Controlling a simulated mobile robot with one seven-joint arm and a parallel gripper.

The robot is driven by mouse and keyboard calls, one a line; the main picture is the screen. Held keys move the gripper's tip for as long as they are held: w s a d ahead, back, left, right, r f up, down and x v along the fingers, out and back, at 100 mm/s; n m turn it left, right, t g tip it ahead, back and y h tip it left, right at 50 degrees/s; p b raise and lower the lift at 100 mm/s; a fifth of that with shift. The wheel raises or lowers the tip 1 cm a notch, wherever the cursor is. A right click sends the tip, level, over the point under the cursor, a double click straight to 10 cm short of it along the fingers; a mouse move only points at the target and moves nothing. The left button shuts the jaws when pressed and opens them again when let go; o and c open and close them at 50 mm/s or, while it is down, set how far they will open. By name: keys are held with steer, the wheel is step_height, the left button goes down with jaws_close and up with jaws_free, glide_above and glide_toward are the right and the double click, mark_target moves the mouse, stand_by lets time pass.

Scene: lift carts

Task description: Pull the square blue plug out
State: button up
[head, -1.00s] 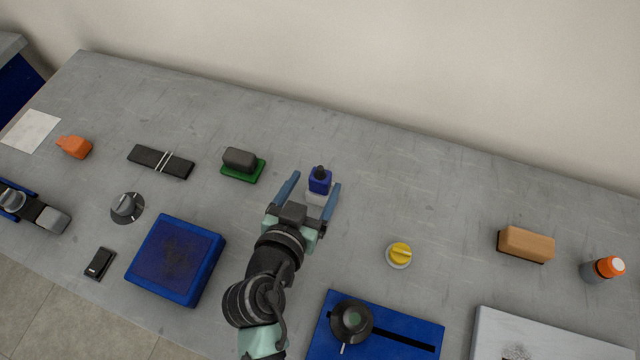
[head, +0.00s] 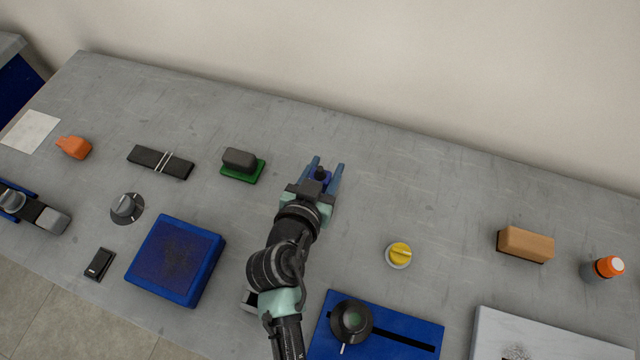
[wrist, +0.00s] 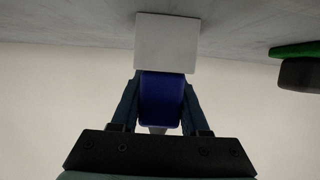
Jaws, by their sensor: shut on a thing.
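The square blue plug (head: 320,178) is near the back middle of the table in the head view, mostly hidden by my gripper. In the wrist view the blue plug (wrist: 161,98) stands against a pale grey square block (wrist: 167,42) and appears to touch it. My gripper (head: 327,164) has one finger on each side of the plug and is shut on it. The fingers (wrist: 161,103) also show along both sides of the plug in the wrist view.
A dark block on a green base (head: 241,165) stands to the left of my gripper. A yellow knob (head: 400,254) is to the right and nearer. A blue box (head: 176,260) and a blue slider panel (head: 405,345) lie toward the front. Table behind the gripper is clear.

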jaws_close()
steer(key=shift+r, duration=0.1)
step_height(320, 180, up, 10)
steer(key=p, duration=0.1)
stand_by(0.7)
